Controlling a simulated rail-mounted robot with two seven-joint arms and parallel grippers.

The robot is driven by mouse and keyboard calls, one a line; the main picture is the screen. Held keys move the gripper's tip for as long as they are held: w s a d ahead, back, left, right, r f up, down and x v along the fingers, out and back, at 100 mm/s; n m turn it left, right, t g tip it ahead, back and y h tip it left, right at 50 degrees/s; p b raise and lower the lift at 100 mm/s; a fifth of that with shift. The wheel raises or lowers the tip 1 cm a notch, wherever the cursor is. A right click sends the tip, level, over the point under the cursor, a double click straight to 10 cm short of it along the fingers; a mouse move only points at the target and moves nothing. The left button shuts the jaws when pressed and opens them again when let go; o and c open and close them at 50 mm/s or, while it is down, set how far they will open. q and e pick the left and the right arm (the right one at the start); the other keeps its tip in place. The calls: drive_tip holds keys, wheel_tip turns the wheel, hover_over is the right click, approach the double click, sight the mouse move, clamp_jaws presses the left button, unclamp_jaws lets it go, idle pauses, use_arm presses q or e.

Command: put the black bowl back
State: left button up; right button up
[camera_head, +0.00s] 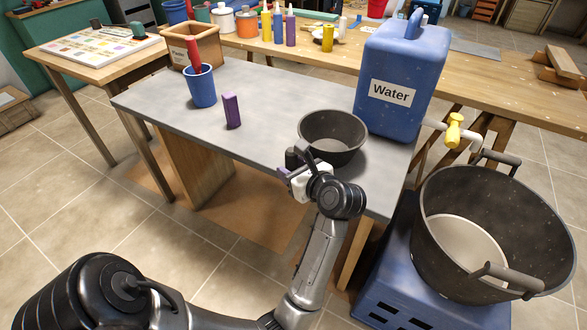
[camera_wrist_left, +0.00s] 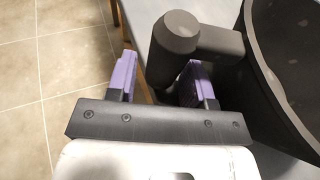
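The black bowl (camera_head: 332,143) stands upright on the grey tabletop (camera_head: 262,110) near its right end, just in front of the blue water jug. A stubby dark handle (camera_wrist_left: 178,45) sticks out from the bowl's side; the bowl's wall (camera_wrist_left: 290,60) shows at the right in the left wrist view. My left gripper (camera_head: 297,168) is at the table's front edge by this handle. Its purple fingers (camera_wrist_left: 160,82) are apart, with the handle's end between or just beyond them, closer to the right finger. I cannot tell whether they touch it. My right gripper is out of view.
The blue water jug (camera_head: 395,75) with a yellow tap (camera_head: 454,131) stands behind the bowl. A blue cup (camera_head: 201,88) and purple block (camera_head: 232,110) stand farther left, with clear tabletop between.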

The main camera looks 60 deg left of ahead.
use_arm(q)
drive_tip(key=shift+o, duration=0.4)
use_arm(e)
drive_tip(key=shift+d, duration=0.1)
use_arm(q)
drive_tip(key=shift+r, duration=0.1)
drive_tip(key=shift+r, duration=0.15)
drive_tip(key=shift+w+d+r, duration=0.2)
drive_tip(key=shift+d, duration=0.25)
drive_tip(key=v, duration=0.2)
drive_tip(key=shift+d+r, duration=0.1)
drive_tip(key=shift+d, duration=0.3)
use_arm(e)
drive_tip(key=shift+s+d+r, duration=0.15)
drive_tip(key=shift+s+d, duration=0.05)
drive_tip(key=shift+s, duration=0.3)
use_arm(q)
drive_tip(key=shift+d, duration=0.1)
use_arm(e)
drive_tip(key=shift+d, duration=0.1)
